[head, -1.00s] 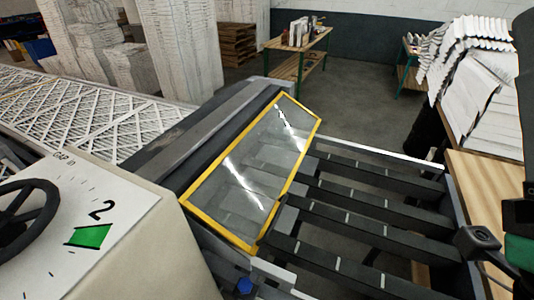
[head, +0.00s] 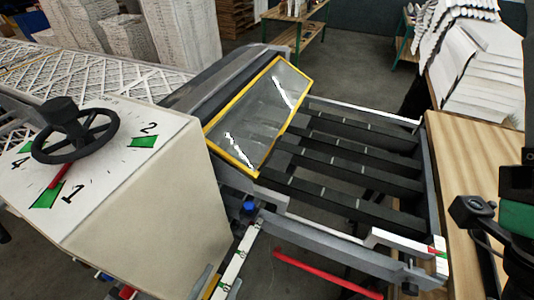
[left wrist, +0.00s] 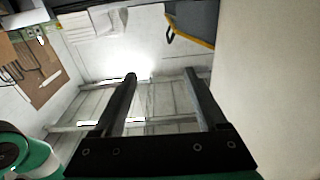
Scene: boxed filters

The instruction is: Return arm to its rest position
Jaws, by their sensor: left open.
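My left gripper (left wrist: 161,76) shows in the left wrist view with its two dark fingers spread wide apart. It is open and nothing is between the fingers. Pale panels and slats lie behind it, and a plain beige surface fills the right side. I cannot make out the left gripper in the head view. Black and green parts at the right edge of the head view look like part of my arm; no right fingertips show there.
A beige machine housing (head: 180,215) with a black handwheel (head: 75,135) and numbered dial stands at left. A yellow-framed clear guard (head: 258,115) covers rollers beside dark slats (head: 350,160). A wooden table (head: 460,150) carries stacked white paper (head: 485,85) at right.

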